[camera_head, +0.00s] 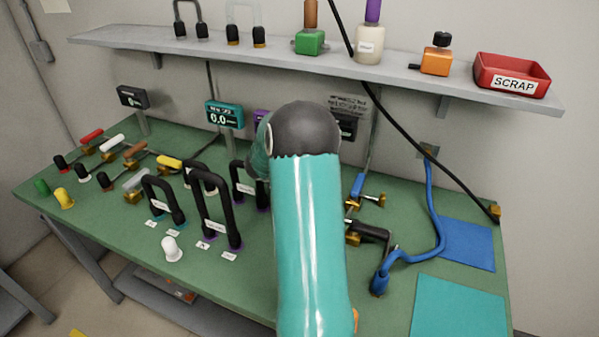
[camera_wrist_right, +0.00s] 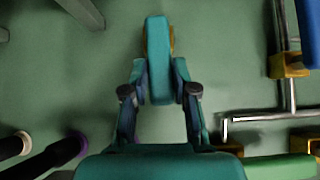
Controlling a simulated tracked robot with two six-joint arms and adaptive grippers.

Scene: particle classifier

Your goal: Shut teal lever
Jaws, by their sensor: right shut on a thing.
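The teal lever (camera_wrist_right: 158,45) shows in the right wrist view as a rounded teal handle lying lengthwise between my fingers. A bit of brass shows at its upper right edge. My right gripper (camera_wrist_right: 159,92) is shut on the lever, with one finger on each side of it. In the head view my teal right arm covers the middle of the bench, so the lever and my right gripper are hidden there. My left gripper is in neither view.
Black U-shaped hoses (camera_head: 216,213) stand left of my arm. A blue-handled valve (camera_head: 357,186) and a blue hose (camera_head: 437,205) lie to the right. Coloured levers (camera_head: 137,150) line the bench's left side. A shelf (camera_head: 270,50) holds a red scrap bin (camera_head: 512,72).

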